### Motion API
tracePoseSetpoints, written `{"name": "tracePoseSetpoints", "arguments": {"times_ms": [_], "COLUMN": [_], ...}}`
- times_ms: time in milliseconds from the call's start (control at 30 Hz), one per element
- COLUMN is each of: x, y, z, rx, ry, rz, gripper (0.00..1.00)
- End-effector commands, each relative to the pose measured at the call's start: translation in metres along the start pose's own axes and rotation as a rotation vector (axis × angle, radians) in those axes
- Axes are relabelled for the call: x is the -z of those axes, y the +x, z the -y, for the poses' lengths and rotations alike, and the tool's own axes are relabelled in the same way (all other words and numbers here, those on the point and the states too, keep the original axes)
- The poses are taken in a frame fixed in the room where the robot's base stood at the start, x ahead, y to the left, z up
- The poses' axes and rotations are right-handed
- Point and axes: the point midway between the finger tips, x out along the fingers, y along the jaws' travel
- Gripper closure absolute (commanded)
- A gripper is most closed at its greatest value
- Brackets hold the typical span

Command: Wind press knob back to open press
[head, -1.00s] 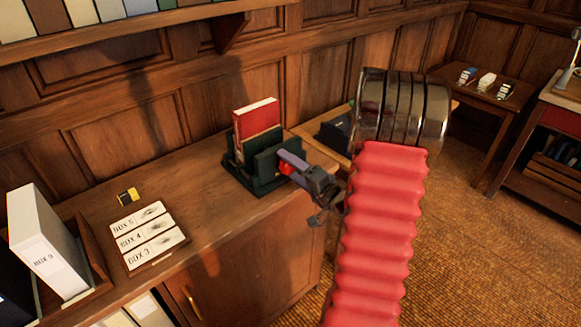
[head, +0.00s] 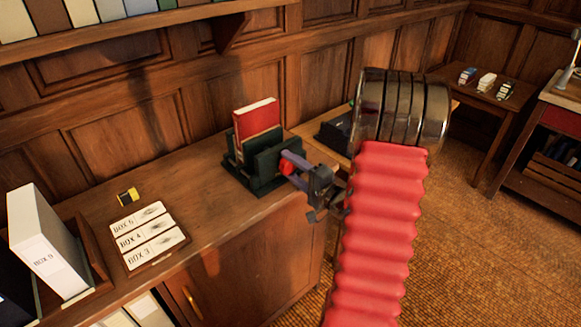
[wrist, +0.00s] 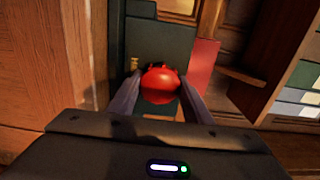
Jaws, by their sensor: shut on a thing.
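The press (head: 262,168) is a dark green stand with upright plates on the wooden cabinet top, near its right end. A red book (head: 256,118) stands upright between its plates. The red press knob (head: 286,168) is on the press's right side, facing my arm. My gripper (head: 290,164) reaches it from the right. In the wrist view the round red knob (wrist: 160,85) sits between my two fingers, which close on it from both sides. The press's dark plate shows behind the knob, and the red book (wrist: 202,66) shows to its right.
On the cabinet top (head: 190,175) lie a yellow-and-black item (head: 128,196) and a tray of labelled cards (head: 147,236). A white BOX 9 file (head: 45,245) stands at far left. A black object (head: 334,135) sits on a table behind my arm.

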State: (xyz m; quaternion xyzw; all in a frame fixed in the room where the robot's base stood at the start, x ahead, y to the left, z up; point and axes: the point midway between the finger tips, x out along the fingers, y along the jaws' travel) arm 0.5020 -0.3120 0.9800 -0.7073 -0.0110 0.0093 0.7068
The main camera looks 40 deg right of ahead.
Motion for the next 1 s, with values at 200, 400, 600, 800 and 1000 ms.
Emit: {"name": "tracePoseSetpoints", "arguments": {"times_ms": [200,400,600,800,1000], "x": [-0.0002,-0.0003,-0.0003,-0.0004,-0.0005], "y": [-0.0003,-0.0004,-0.0006,-0.0007,-0.0008], "z": [-0.0018,-0.0023,-0.0029,-0.0034,-0.0039], "rx": [-0.004,-0.005,-0.007,-0.008,-0.009], "ry": [0.002,-0.028,-0.168,-0.32,-0.471], "rz": [-0.001,-0.001,0.0,0.0,0.001], "gripper": [0.75,0.77,0.77,0.77,0.77]}}
